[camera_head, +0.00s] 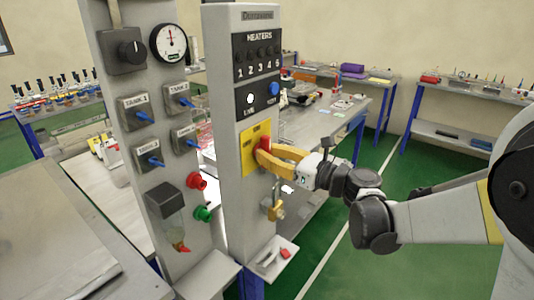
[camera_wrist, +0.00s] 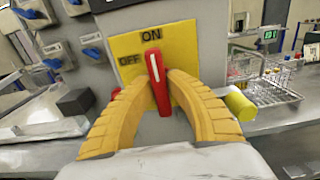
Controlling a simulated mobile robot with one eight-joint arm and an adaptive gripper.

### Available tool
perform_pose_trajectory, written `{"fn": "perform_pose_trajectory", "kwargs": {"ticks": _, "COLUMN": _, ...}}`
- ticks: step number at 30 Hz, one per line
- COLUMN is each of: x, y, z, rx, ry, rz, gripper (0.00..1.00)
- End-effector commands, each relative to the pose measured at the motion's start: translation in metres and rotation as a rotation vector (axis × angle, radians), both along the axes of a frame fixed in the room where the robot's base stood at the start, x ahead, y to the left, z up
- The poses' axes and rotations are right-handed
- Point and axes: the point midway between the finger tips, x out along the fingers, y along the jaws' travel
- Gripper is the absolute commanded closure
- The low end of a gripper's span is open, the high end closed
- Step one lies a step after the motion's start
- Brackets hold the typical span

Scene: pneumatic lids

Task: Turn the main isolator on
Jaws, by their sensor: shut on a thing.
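The main isolator is a red handle (camera_wrist: 156,76) on a yellow plate (camera_wrist: 185,42) marked ON at the top and OFF at the left. In the wrist view the handle stands nearly upright, its upper end just below the ON label and tilted slightly to the left. My gripper (camera_wrist: 160,78) has its yellow fingers closed on both sides of the handle. In the head view the yellow plate (camera_head: 247,150) is on the grey right-hand column, and my gripper (camera_head: 267,152) reaches it from the right, with the red handle (camera_head: 265,143) partly hidden by the fingers.
A padlock (camera_head: 276,210) hangs below the plate, and a small shelf (camera_head: 270,268) juts out under it. The left panel carries blue valve levers (camera_head: 142,116), a red button (camera_head: 196,181) and a green button (camera_head: 203,213). A wire basket (camera_wrist: 272,85) stands right of the column.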

Motion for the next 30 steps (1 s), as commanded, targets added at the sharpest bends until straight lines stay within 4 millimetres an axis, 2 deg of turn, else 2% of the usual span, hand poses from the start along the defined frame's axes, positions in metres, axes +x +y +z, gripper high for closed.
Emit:
{"fn": "perform_pose_trajectory", "kwargs": {"ticks": 14, "x": 0.001, "y": 0.000, "z": 0.001, "rx": 0.011, "ry": 0.011, "rz": 0.000, "gripper": 1.00}}
{"fn": "perform_pose_trajectory", "kwargs": {"ticks": 15, "x": 0.001, "y": 0.000, "z": 0.001, "rx": 0.011, "ry": 0.011, "rz": 0.000, "gripper": 0.77}}
{"fn": "perform_pose_trajectory", "kwargs": {"ticks": 17, "x": 0.001, "y": 0.000, "z": 0.001, "rx": 0.010, "ry": 0.010, "rz": 0.000, "gripper": 0.60}}
{"fn": "perform_pose_trajectory", "kwargs": {"ticks": 26, "x": 0.000, "y": -0.001, "z": 0.000, "rx": 0.009, "ry": 0.010, "rz": 0.000, "gripper": 0.60}}
{"fn": "perform_pose_trajectory", "kwargs": {"ticks": 30, "x": -0.008, "y": -0.011, "z": 0.000, "rx": 0.009, "ry": 0.010, "rz": -0.002, "gripper": 0.60}}
